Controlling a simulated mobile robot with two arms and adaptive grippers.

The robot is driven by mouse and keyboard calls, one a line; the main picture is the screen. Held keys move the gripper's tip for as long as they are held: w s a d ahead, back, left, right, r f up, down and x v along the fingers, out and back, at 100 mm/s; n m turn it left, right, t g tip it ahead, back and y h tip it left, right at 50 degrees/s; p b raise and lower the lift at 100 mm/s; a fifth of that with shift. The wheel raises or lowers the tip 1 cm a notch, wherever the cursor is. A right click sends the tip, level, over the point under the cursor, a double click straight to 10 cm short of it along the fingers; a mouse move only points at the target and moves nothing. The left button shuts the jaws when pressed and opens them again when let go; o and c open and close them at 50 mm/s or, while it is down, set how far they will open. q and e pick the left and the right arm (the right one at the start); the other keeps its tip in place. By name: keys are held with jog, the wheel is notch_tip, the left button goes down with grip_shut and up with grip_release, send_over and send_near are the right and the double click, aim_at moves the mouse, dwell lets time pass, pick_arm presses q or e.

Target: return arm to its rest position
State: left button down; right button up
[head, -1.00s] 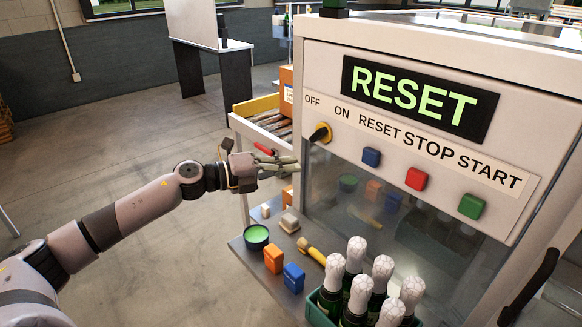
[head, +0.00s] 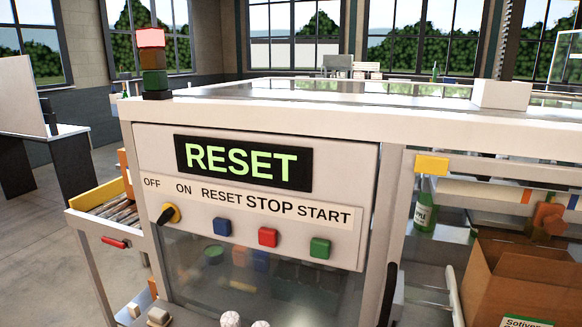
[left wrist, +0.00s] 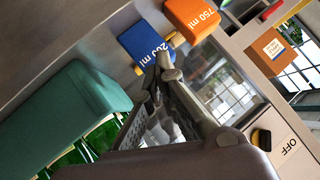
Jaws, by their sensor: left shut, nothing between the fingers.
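My left gripper (left wrist: 166,68) shows in the left wrist view with its fingers shut and nothing held. Behind its tips are a blue block marked 200 ml (left wrist: 140,40) and an orange block marked 750 ml (left wrist: 193,17); I cannot tell whether it touches them. Neither of my arms shows in the head view. There, the machine's control panel (head: 345,240) has a display (head: 243,163) reading RESET in green. Below it are a yellow and black knob (head: 168,213) and blue (head: 222,227), red (head: 268,237) and green (head: 320,248) buttons.
Foil-topped bottles (head: 230,319) show at the head view's bottom edge. A stack light (head: 150,38) glows red on top. An open cardboard box (head: 500,280) stands right; a roller chute (head: 100,200) juts out left.

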pick_arm(q)
jog(key=s+d+f+n+g+h, duration=0.1)
jog(key=s+d+f+n+g, duration=0.2)
jog(key=s, duration=0.6)
jog(key=s+d+f+g+h, duration=0.1)
jog(key=s+d+f+g, duration=0.25)
jog(key=s, duration=0.55)
notch_tip(320, 180, down, 25)
jog(key=s+g, duration=0.2)
jog(key=g, duration=0.1)
jog(key=s+a+f, duration=0.3)
jog(key=s+f, duration=1.4)
jog(key=shift+a+g, duration=0.2)
jog(key=shift+g, duration=0.15)
